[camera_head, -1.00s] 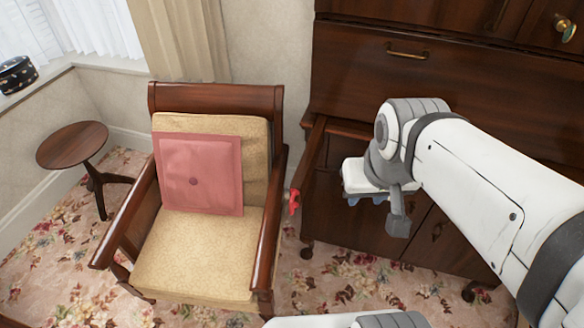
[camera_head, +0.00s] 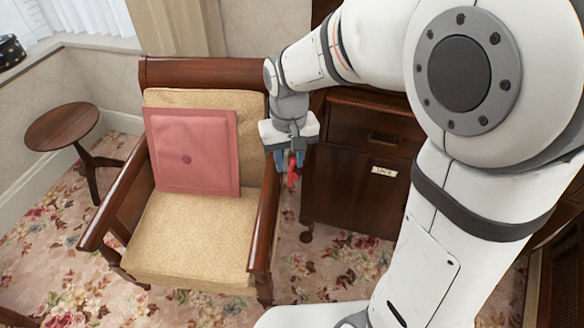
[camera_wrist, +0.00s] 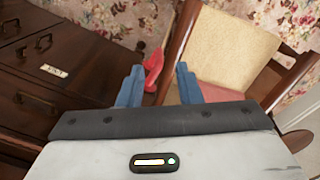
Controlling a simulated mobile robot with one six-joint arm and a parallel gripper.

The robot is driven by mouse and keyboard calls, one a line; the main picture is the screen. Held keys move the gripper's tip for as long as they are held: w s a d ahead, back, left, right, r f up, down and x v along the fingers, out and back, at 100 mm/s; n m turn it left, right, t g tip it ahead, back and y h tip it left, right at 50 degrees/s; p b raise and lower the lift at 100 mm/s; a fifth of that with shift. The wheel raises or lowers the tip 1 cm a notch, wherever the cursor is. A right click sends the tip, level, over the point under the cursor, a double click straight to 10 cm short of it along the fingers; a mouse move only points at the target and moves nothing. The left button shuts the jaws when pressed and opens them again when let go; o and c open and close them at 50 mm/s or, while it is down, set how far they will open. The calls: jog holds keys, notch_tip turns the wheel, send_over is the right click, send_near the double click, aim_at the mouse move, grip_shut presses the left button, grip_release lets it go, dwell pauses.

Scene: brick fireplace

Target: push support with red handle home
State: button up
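The red handle (camera_head: 292,172) shows just below my gripper (camera_head: 290,160), between the chair's arm and the dark wooden cabinet (camera_head: 345,190). In the wrist view the red handle (camera_wrist: 153,68) lies between the two blue fingers (camera_wrist: 160,68), closer to the left one. The fingers are apart, so my gripper is open. I cannot tell whether either finger touches the handle. The wooden support behind the handle is hidden by my gripper and arm.
A wooden armchair (camera_head: 268,220) with a pink cushion (camera_head: 190,150) stands close on the left of the handle. A small round table (camera_head: 62,126) is farther left. The cabinet has a drawer and a small label (camera_head: 384,171). Flowered carpet (camera_head: 335,265) lies in front.

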aim_at(290, 172)
notch_tip(290, 172, down, 5)
jog(key=shift+f, duration=0.1)
dwell(0.3)
jog(key=shift+d, duration=0.1)
grip_shut()
